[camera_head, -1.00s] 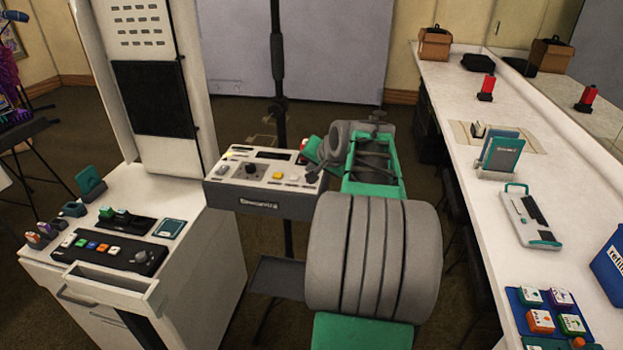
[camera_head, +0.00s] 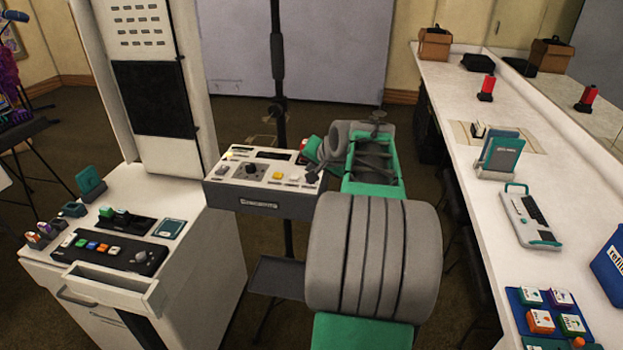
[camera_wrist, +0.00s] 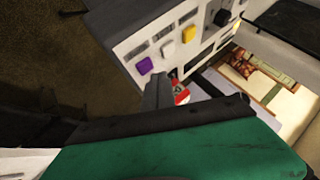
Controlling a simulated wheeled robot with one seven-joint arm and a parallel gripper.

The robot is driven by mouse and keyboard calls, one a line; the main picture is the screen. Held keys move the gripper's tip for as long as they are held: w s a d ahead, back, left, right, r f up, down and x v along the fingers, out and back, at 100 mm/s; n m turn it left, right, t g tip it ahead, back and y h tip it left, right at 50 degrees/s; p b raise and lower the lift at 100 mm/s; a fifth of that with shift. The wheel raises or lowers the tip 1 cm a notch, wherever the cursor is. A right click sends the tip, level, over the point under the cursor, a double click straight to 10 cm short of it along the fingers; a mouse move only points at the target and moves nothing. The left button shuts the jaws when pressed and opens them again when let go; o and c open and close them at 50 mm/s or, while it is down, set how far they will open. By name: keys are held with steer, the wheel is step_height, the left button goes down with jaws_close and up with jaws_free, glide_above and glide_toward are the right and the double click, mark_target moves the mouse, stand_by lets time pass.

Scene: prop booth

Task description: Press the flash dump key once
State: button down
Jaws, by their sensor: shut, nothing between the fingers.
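The control box (camera_head: 262,205) stands on a stand in the middle, with a dark knob (camera_head: 251,171), a yellow key (camera_head: 278,176) and a pale key (camera_head: 293,178) on its top. In the wrist view the box shows a purple key (camera_wrist: 145,65), a white key (camera_wrist: 167,49) and a yellowish key (camera_wrist: 188,34) in a row. I cannot read which is the flash dump key. My gripper (camera_head: 311,151) is shut and empty at the right end of the box. Its dark fingertip shows in the wrist view (camera_wrist: 158,82) near the purple key; I cannot tell whether it touches the box.
A red and white item (camera_wrist: 181,93) lies beside the fingertip. A black strip of colored buttons (camera_head: 108,254) sits on the white cabinet at left. A long counter (camera_head: 530,180) at right carries a teal-edged device, a red item and several colored blocks.

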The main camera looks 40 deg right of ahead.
steer(key=shift+f+b, duration=0.3)
steer(key=shift+f, duration=0.1)
steer(key=shift+f+b, duration=0.3)
steer(key=shift+f, duration=0.2)
stand_by(0.8)
steer(key=shift+r+p, duration=0.6)
steer(key=shift+r, duration=0.25)
step_height(320, 180, up, 5)
steer(key=p, duration=0.3)
steer(key=shift+r+p, duration=0.1)
steer(key=shift+p, duration=0.3)
